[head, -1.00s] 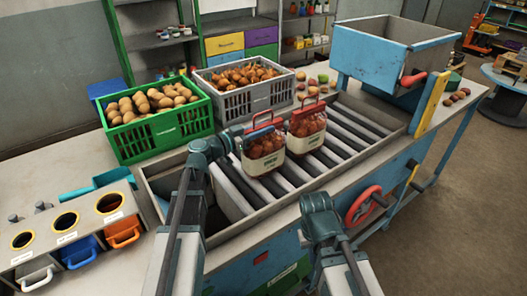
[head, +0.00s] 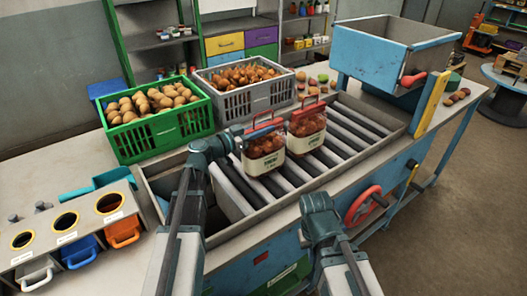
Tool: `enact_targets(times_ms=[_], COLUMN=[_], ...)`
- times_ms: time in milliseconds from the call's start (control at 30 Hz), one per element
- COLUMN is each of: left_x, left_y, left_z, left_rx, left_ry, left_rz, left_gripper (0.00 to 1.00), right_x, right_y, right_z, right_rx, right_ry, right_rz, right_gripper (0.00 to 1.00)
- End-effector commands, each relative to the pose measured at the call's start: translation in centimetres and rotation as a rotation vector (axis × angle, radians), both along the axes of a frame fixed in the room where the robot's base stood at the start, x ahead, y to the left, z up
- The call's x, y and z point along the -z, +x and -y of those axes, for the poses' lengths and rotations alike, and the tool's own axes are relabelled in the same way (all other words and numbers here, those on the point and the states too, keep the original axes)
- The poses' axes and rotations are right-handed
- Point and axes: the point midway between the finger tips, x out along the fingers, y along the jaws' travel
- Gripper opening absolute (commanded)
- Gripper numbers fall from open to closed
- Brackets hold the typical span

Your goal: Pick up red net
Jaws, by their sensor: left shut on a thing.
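Two red net bags of round brown-red produce stand upright side by side on the roller conveyor. The nearer net (head: 264,146) has a white label band, a red handle and a blue strip below it. The farther net (head: 307,126) has a white band and a red handle and top strip. My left gripper (head: 244,133) is at the top left of the nearer net, shut on its top; its fingertips are hard to make out. The nearer net appears to rest on the rollers. My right gripper (head: 317,202) is in front of the conveyor's near edge, away from both nets; its fingers are not clear.
A green crate (head: 160,137) and a grey crate (head: 240,101) of produce stand behind the conveyor (head: 330,155). A blue hopper (head: 372,60) rises at its right end. A holed bin unit (head: 70,235) stands at left. Rollers right of the nets are clear.

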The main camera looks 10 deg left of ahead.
Motion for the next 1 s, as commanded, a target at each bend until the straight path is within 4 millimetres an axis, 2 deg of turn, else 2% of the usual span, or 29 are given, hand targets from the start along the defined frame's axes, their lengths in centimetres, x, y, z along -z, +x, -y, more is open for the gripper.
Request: enact_targets(times_ms=[367,567,767,1000], left_x=[-0.1,-0.8,-2.6,-5.7], left_y=[0.0,0.0,0.0,0.0], left_z=[0.0,0.0,0.0,0.0], left_rx=[0.000,0.000,0.000,0.000], left_ry=[-0.004,-0.004,-0.004,-0.004], left_rz=[0.001,0.001,0.001,0.001], left_gripper=[0.00,0.00,0.00,0.00], right_x=[-0.1,-0.8,-2.5,-5.7], right_y=[0.0,0.0,0.0,0.0], right_z=[0.0,0.0,0.0,0.0], right_rx=[0.000,0.000,0.000,0.000], right_ry=[0.000,0.000,0.000,0.000], right_rz=[0.000,0.000,0.000,0.000], right_gripper=[0.00,0.00,0.00,0.00])
